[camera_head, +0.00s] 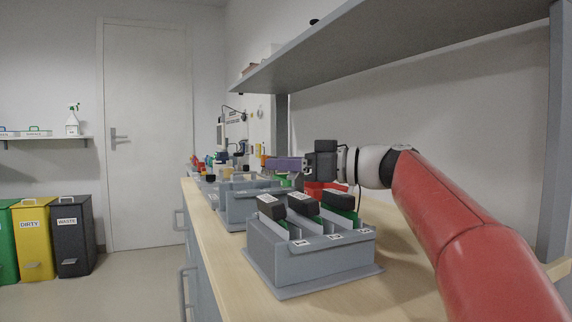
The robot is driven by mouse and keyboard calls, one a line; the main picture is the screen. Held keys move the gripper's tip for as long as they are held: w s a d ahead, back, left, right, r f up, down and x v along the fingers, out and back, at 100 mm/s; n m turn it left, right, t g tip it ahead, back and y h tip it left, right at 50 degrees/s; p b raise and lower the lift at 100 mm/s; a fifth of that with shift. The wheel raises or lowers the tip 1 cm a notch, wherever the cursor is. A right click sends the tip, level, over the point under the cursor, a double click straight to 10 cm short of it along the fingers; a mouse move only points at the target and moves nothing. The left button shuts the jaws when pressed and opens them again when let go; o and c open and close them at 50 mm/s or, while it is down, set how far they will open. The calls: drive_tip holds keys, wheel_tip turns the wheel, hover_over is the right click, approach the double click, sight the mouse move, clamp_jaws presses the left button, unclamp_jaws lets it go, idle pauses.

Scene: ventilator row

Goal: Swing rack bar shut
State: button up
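A grey slotted rack (312,264) stands on the near part of the wooden bench. It holds a row of black-topped modules (303,205) with green parts. A labelled grey ledge runs along its top front edge; I cannot tell whether this is the rack bar. A second grey rack (236,212) stands behind it. My gripper (283,165) reaches in from the right and points left, above and beyond the near rack. Its purple-grey end is small and seen from the side. Its fingertips, and whether it touches anything, are unclear.
A grey shelf (400,45) overhangs the bench on the right. Several small items crowd the bench's far end. Bare bench top (222,262) shows left of the near rack. Yellow (33,242) and dark (72,240) bins stand at the far left, near a closed door (148,130).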

drive_tip(key=v, duration=0.7)
drive_tip(key=shift+d+b, duration=0.4)
drive_tip(key=shift+s, duration=0.15)
drive_tip(key=shift+c, duration=0.4)
